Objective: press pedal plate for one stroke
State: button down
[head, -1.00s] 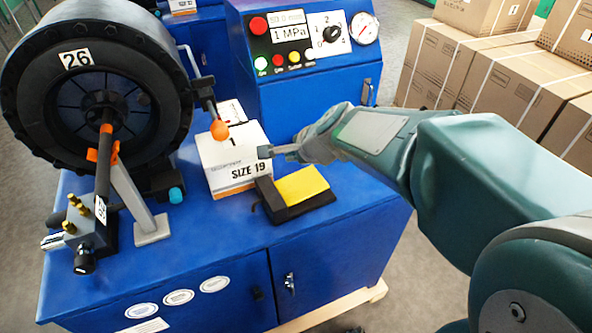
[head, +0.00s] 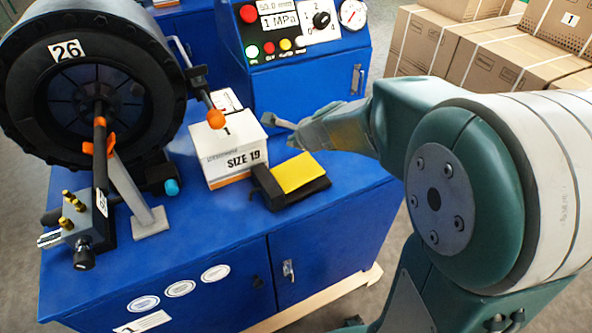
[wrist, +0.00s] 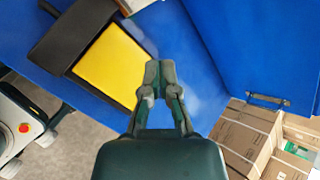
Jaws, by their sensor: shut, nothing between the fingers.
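The pedal plate is a yellow plate (head: 299,174) on a black base (head: 268,187), lying on the blue bench top in front of the white box. The yellow plate also shows in the wrist view (wrist: 112,65), up and to the left of the fingertips. My gripper (head: 272,122) is above and behind the pedal in the head view, near the white box's right side, and looks apart from both. In the wrist view my gripper (wrist: 159,72) has its two fingertips together with nothing between them.
A white "SIZE 19" box (head: 229,152) stands just left of the pedal. The black crimper ring (head: 66,100) is at left. A blue control cabinet (head: 305,85) stands behind. Bench top (head: 215,220) in front is clear.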

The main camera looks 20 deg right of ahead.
aim_at(295, 169)
jog(key=shift+w+d+f, duration=0.1)
jog(key=shift+d+f, duration=0.05)
jog(key=shift+f, duration=1.15)
jog(key=shift+s+d+f, duration=0.1)
jog(key=shift+d+f, duration=0.1)
jog(key=shift+f, duration=1.05)
jog(key=shift+w+d+f, duration=0.1)
jog(key=shift+d+f, duration=0.05)
jog(key=shift+f, duration=1.15)
jog(key=shift+f, duration=0.15)
jog(key=shift+f, duration=0.2)
jog(key=shift+d+f, duration=0.1)
jog(key=shift+f, duration=0.75)
jog(key=shift+r, duration=1.25)
jog(key=shift+a+r, duration=0.2)
jog(key=shift+r, duration=1.05)
jog(key=shift+a+r, duration=0.15)
jog(key=shift+r, duration=1.1)
